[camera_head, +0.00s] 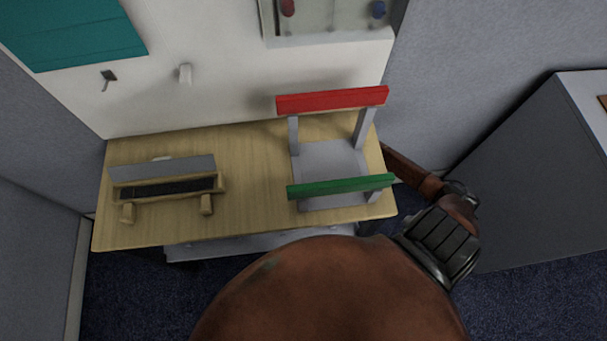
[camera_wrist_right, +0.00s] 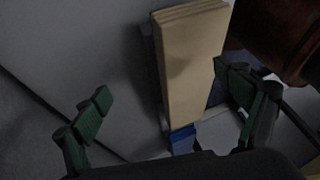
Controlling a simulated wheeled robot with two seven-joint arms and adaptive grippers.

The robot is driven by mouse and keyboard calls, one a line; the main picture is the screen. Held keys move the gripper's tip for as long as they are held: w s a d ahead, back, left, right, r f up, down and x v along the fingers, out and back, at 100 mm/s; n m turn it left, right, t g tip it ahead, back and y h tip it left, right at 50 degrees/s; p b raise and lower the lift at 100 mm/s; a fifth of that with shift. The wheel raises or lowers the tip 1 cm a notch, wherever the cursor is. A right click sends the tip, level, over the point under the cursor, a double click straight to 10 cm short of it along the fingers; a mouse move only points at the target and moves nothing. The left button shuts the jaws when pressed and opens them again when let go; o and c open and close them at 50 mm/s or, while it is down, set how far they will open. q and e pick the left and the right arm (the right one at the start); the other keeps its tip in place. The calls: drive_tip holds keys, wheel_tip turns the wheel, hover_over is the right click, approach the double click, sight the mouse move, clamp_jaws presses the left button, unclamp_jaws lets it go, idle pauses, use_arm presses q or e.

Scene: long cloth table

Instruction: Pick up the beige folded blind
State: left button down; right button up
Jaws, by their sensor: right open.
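The beige folded blind (camera_wrist_right: 190,60) shows in the right wrist view as a tall stack of flat layers, beside a grey wall or panel. My right gripper (camera_wrist_right: 164,92) is open, with its two green-padded fingers spread wide. The blind lies across the space between the fingertips in the picture, close to the right-hand finger. I cannot tell whether that finger touches it. The head view does not clearly show the blind or my right gripper; my brown arm reaches past the table's right edge there. My left gripper is not in view.
In the head view, a wooden table (camera_head: 248,180) bears a grey rack with a red bar (camera_head: 332,99) and a green bar (camera_head: 340,186), and a wooden holder (camera_head: 165,190) at left. A grey cabinet (camera_head: 535,190) stands at right. A blue piece (camera_wrist_right: 183,140) sits below the blind.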

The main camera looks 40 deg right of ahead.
drive_tip(key=a, duration=0.5)
drive_tip(key=shift+s+b, duration=0.1)
drive_tip(key=shift+b, duration=0.2)
drive_tip(key=a, duration=0.2)
drive_tip(key=shift+a+f, duration=0.1)
drive_tip(key=shift+a, duration=0.25)
drive_tip(key=shift+b+x, duration=0.7)
drive_tip(key=shift+x, duration=0.4)
drive_tip(key=shift+a+f, duration=0.3)
drive_tip(key=shift+a, duration=0.1)
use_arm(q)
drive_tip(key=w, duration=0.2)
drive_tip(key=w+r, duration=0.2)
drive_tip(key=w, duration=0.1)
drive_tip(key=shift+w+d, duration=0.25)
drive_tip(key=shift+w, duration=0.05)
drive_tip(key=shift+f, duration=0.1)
use_arm(e)
drive_tip(key=c, duration=1.4)
